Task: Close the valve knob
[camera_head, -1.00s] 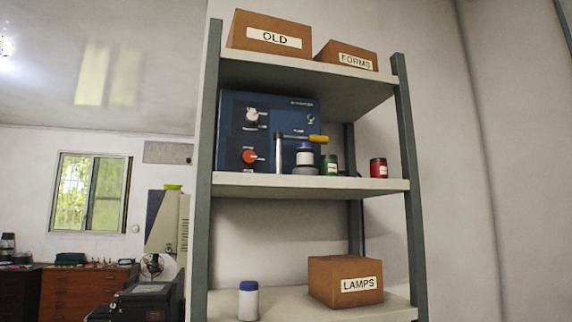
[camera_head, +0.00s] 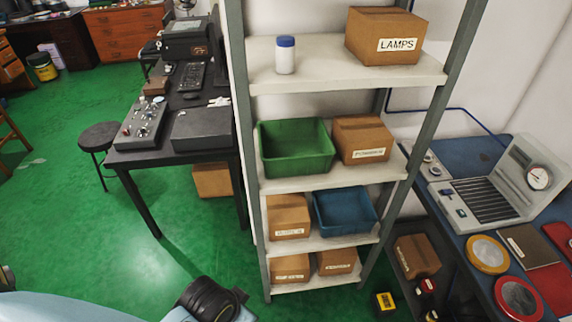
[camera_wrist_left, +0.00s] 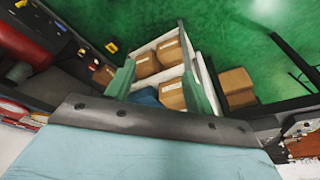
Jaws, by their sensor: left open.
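The valve knob is not in either current view. The blue panel with a white knob and a red knob, seen a second ago on an upper shelf, is now out of frame. In the left wrist view my left gripper (camera_wrist_left: 157,86) shows two greenish fingers spread apart with nothing between them, shelf boxes lying beyond. In the head view part of my pale blue left arm with a black joint enters at the bottom left; its fingertips do not show. My right gripper is not in view.
A metal shelf rack (camera_head: 275,249) holds a white bottle (camera_head: 286,56), a LAMPS box (camera_head: 384,36), a green bin (camera_head: 296,146) and a blue bin (camera_head: 345,212). A black desk (camera_head: 170,155) stands left, a blue bench (camera_head: 460,152) right. Green floor is open at left.

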